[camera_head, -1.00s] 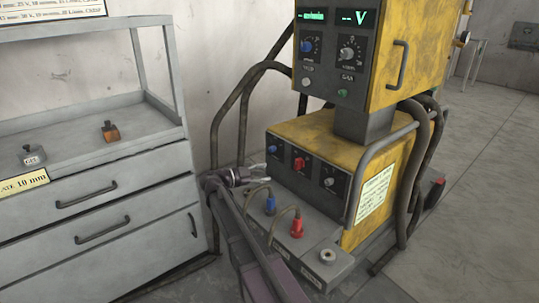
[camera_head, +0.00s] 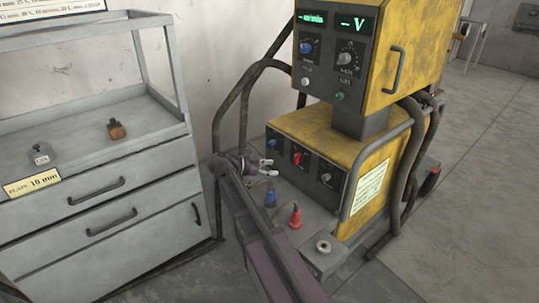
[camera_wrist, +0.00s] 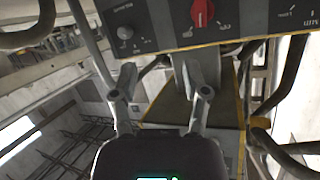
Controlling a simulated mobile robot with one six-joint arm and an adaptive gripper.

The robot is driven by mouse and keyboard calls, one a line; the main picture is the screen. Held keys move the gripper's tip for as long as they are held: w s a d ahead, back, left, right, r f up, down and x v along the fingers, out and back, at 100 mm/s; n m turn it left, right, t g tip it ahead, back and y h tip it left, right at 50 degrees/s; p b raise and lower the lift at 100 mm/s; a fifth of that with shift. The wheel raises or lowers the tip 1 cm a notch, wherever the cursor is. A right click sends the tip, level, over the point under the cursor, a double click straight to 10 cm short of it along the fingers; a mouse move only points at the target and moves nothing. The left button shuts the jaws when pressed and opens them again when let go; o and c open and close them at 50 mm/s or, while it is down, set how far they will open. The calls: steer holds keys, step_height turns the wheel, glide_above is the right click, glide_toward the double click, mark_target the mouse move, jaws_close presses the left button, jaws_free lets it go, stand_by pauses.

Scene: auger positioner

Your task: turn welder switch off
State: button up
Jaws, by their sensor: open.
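The welder's red switch (camera_head: 297,158) sits in the middle of the dark lower front panel (camera_head: 313,170), between a blue knob (camera_head: 273,144) and a grey knob (camera_head: 325,177). My gripper (camera_head: 267,167) is open and empty, in front of the panel's left part, apart from the red switch. In the wrist view the two fingers (camera_wrist: 161,78) are spread with nothing between them. The upper display (camera_head: 356,24) shows a dash before V.
Blue (camera_head: 270,198) and red (camera_head: 295,215) cable plugs stand on the welder's base below my gripper. A bent tube rail and black hoses (camera_head: 242,110) flank the welder. A grey drawer cabinet (camera_head: 95,190) stands at left.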

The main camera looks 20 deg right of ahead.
steer(key=s+a+r+n+y+p, duration=0.2)
steer(key=s+r+n+y+p, duration=0.2)
steer(key=p, duration=0.7)
steer(key=s+a+r+n+y+p, duration=0.2)
steer(key=s+r+n+y+p, duration=0.2)
steer(key=s+r+n+p, duration=0.4)
steer(key=shift+s+a+r+g+y+p, duration=0.15)
steer(key=shift+s+a+g+y+p, duration=0.2)
steer(key=shift+p, duration=1.1)
steer(key=shift+w+d, duration=0.1)
steer(key=w+d+f+m+t+h+b, duration=0.5)
steer(key=w+f+b, duration=0.5)
steer(key=b, duration=1)
steer(key=w+d+t+h, duration=0.1)
steer(key=t, duration=0.1)
steer(key=shift+w+d+f+t, duration=0.15)
steer(key=shift+w+f+t, duration=0.05)
steer(key=shift+t, duration=0.15)
